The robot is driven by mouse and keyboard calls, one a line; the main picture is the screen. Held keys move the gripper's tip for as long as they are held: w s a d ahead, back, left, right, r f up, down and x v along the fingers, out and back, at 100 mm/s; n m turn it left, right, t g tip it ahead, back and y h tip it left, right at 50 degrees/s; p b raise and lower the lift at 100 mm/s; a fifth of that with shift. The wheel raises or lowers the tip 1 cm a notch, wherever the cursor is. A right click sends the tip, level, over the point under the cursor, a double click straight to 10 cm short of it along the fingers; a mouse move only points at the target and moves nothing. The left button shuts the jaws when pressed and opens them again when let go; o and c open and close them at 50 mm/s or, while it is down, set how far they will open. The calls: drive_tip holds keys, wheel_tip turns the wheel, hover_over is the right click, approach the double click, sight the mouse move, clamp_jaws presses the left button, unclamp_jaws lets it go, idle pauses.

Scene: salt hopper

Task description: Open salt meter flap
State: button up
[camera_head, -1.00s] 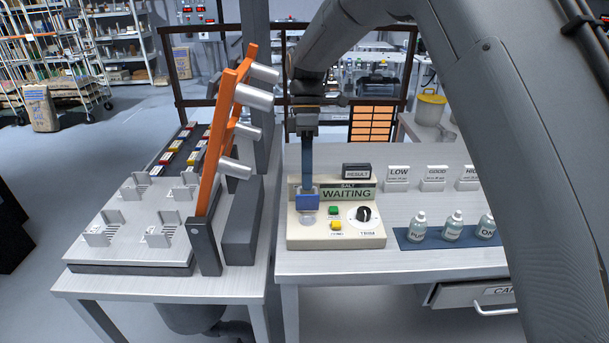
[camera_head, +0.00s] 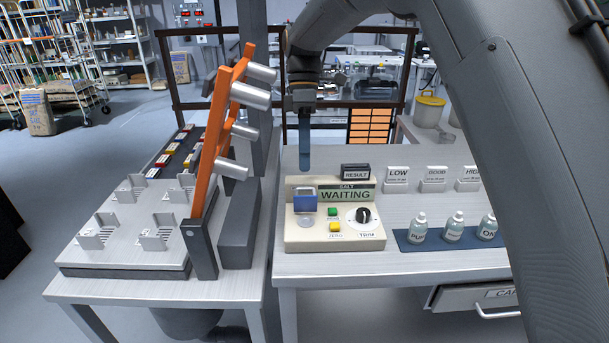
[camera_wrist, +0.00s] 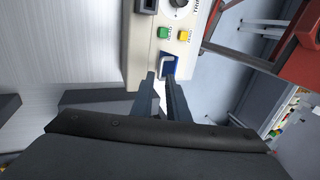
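The salt meter (camera_head: 345,236) is a cream box on the bench with a dark WAITING display (camera_head: 346,194), a green button, a yellow button and a black trim knob. Its blue flap (camera_head: 305,203) is at the box's left side, with a pale area around it; how far it is open I cannot tell. The flap also shows in the wrist view (camera_wrist: 168,66). My gripper (camera_head: 305,169) points down above the flap, apart from it. In the wrist view the two dark fingers (camera_wrist: 161,82) have a gap between them and hold nothing.
An orange lever frame with grey cylinders (camera_head: 213,140) rises close to the left of the meter. A RESULT block (camera_head: 355,171) stands behind the meter. Several bottles on a blue mat (camera_head: 405,243) and the LOW, GOOD and HIGH stands (camera_head: 433,180) are to the right.

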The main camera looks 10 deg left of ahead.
drive_tip(key=shift+v, duration=1.5)
